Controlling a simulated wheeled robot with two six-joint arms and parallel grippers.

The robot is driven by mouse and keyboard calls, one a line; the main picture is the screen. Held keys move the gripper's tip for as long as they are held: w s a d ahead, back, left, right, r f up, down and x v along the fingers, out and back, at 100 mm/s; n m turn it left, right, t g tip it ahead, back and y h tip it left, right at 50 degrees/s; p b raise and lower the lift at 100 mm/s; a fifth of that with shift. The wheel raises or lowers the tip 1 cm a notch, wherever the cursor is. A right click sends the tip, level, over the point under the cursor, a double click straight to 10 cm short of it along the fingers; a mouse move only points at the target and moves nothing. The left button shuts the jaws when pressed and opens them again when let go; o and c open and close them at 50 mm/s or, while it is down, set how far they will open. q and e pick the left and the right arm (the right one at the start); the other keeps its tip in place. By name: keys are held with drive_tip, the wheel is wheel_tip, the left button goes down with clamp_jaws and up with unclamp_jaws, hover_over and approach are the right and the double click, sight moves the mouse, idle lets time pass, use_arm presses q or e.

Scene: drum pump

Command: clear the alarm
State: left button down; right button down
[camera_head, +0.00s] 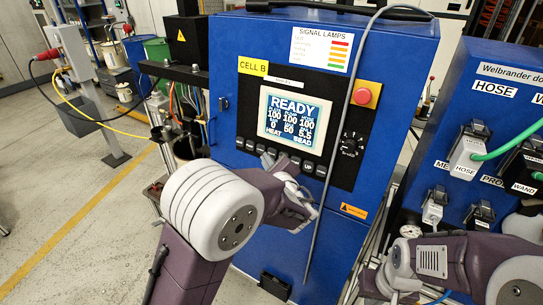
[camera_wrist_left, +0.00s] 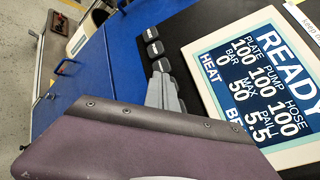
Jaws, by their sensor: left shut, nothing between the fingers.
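The blue cabinet's screen (camera_head: 295,120) reads READY in large letters, with number rows below it. It also shows in the left wrist view (camera_wrist_left: 262,80). A row of dark buttons (camera_head: 307,166) runs under the screen; some show beside the fingers in the left wrist view (camera_wrist_left: 155,48). My left gripper (camera_head: 268,161) is shut and empty, its fingertips (camera_wrist_left: 161,76) close to the buttons. I cannot tell whether they touch. My right gripper (camera_head: 385,284) is low at the right, partly hidden, and its fingers are unclear.
A red button (camera_head: 362,96) on a yellow plate and a black dial (camera_head: 352,144) sit right of the screen. A grey cable (camera_head: 338,135) hangs down the cabinet front. A second blue cabinet (camera_head: 487,105) with hose connectors stands at the right. The left floor has open room.

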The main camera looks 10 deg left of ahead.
use_arm(q)
drive_tip(key=shift+s, duration=0.15)
drive_tip(key=shift+s+a+r+b, duration=0.15)
drive_tip(key=shift+s+a+b, duration=0.15)
drive_tip(key=shift+s, duration=0.45)
drive_tip(key=shift+s+a+r+b, duration=0.15)
drive_tip(key=shift+s+a+r, duration=0.1)
drive_tip(key=shift+s, duration=0.5)
drive_tip(key=shift+s+a+r+b, duration=0.1)
drive_tip(key=shift+s+a+b, duration=0.2)
drive_tip(key=shift+s, duration=0.45)
